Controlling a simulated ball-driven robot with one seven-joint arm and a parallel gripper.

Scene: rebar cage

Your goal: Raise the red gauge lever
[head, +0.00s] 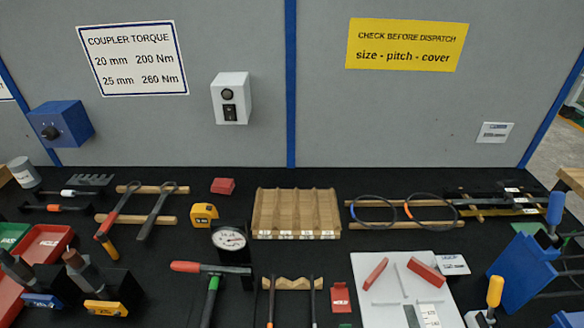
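A dial gauge (229,238) with a white face stands on a black block (233,256) left of the middle of the bench. A lever with a red grip (186,267) lies roughly level at the block's front, its grip pointing left. A second lever or handle with a green grip (213,284) meets it near the block and points toward me. I cannot tell exactly how either joins the block. My gripper is not in view.
A yellow tape measure (205,214) sits just behind the red grip. A wooden slotted tray (297,213) stands behind right, and a notched wooden rest (292,284) is at the right. Black holders (107,287) stand at front left. Bare black bench lies left of the grip.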

